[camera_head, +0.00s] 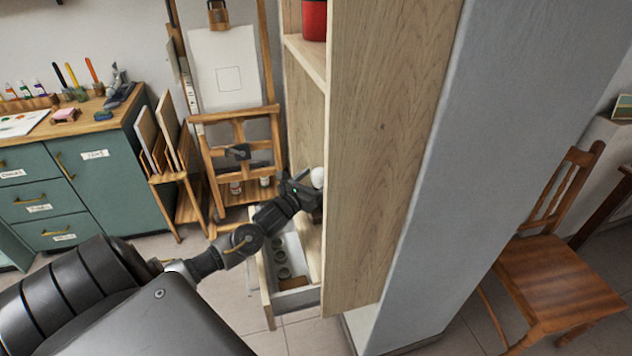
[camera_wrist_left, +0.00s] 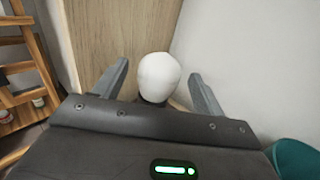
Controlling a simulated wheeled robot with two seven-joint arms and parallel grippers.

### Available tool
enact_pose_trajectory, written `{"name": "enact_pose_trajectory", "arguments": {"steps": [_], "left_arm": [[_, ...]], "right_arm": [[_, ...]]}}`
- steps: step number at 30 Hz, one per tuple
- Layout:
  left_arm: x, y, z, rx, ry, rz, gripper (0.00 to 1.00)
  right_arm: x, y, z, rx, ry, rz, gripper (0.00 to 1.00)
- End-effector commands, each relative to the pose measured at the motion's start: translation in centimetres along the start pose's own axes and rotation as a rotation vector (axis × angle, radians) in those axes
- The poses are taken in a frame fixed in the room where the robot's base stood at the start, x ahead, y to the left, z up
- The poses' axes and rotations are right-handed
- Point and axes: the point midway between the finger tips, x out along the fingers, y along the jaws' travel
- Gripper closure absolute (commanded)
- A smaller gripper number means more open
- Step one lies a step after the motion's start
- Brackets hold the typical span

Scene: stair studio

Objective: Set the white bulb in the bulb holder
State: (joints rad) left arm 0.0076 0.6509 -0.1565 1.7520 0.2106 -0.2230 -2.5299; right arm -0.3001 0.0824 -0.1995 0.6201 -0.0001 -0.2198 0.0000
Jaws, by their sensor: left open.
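The white bulb (camera_head: 318,177) shows at the shelf unit's left side, partly cut off by the wooden side panel. In the left wrist view the bulb (camera_wrist_left: 159,76) stands between the two fingers, with a gap on each side. My left gripper (camera_wrist_left: 160,74) is open around it and not closed on it. In the head view my left gripper (camera_head: 308,186) reaches to the bulb, its fingers partly hidden. Something dark shows just under the bulb in the wrist view; I cannot tell whether it is the bulb holder. My right gripper is out of view.
An open drawer (camera_head: 296,299) with several round pieces inside sits below my left gripper. The tall wooden panel (camera_head: 385,130) stands close on the right. An easel (camera_head: 240,128) and a teal cabinet (camera_head: 95,185) stand to the left. A wooden chair (camera_head: 560,275) is far right.

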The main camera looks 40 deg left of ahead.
Motion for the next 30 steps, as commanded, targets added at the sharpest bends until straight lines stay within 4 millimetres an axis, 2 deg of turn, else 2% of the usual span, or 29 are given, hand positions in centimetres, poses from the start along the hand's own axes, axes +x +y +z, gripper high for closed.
{"name": "enact_pose_trajectory", "arguments": {"steps": [6,8,21,25,30], "left_arm": [[0.0,0.0,0.9,0.000,-0.001,0.000,0.29],[-0.9,0.0,0.2,0.002,0.003,-0.001,0.29],[-9.7,-0.1,0.2,0.000,0.003,-0.003,0.29],[-11.1,0.0,0.3,0.001,0.002,-0.002,0.29],[-11.9,0.0,0.5,0.000,0.000,-0.001,0.29]], "right_arm": [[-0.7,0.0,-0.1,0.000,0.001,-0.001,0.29],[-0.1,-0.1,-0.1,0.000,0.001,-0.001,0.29],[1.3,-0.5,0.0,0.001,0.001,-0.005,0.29],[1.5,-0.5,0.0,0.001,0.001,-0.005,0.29],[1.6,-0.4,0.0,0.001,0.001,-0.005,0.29]]}}
